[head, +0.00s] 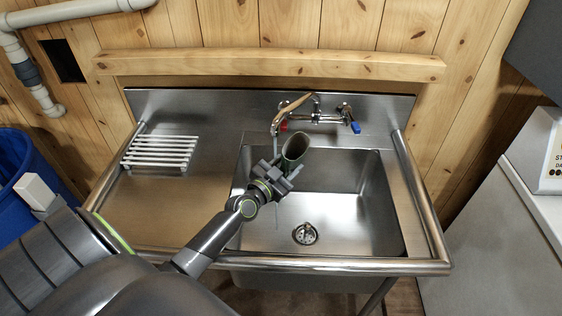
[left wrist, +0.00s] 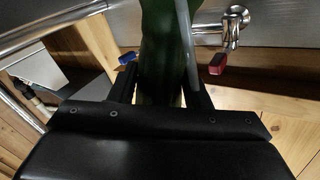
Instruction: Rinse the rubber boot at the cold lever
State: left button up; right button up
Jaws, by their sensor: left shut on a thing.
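My left gripper (head: 279,176) is shut on the green rubber boot (head: 295,148) and holds it over the left part of the sink basin. The boot's open top faces up and tilts to the right; its lower part is hidden by the gripper. In the left wrist view the boot (left wrist: 161,50) stands between my fingers (left wrist: 160,92). The cold lever, blue (head: 356,127), is on the right of the tap, and the red lever (head: 284,126) is on the left. The spout (head: 291,108) is swung left. A pale streak like running water (head: 276,147) drops from its end, close beside the boot.
The steel basin (head: 345,215) has a drain (head: 305,234) and is otherwise empty. A white rack (head: 160,152) lies on the left drainboard (head: 150,205). A raised steel rim (head: 300,264) runs along the front. A blue bin (head: 20,190) stands far left.

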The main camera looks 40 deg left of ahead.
pick_arm(q)
jog(key=shift+s+d, duration=0.75)
jog(key=shift+s, duration=0.35)
jog(key=shift+s+d, duration=0.75)
jog(key=shift+s, duration=0.35)
jog(key=shift+r+p, duration=0.1)
jog(key=shift+p, duration=0.2)
jog(key=s+d+r+p, duration=0.2)
jog(key=s+r+p, duration=0.1)
jog(key=s+r, duration=0.1)
jog(key=shift+d, duration=0.4)
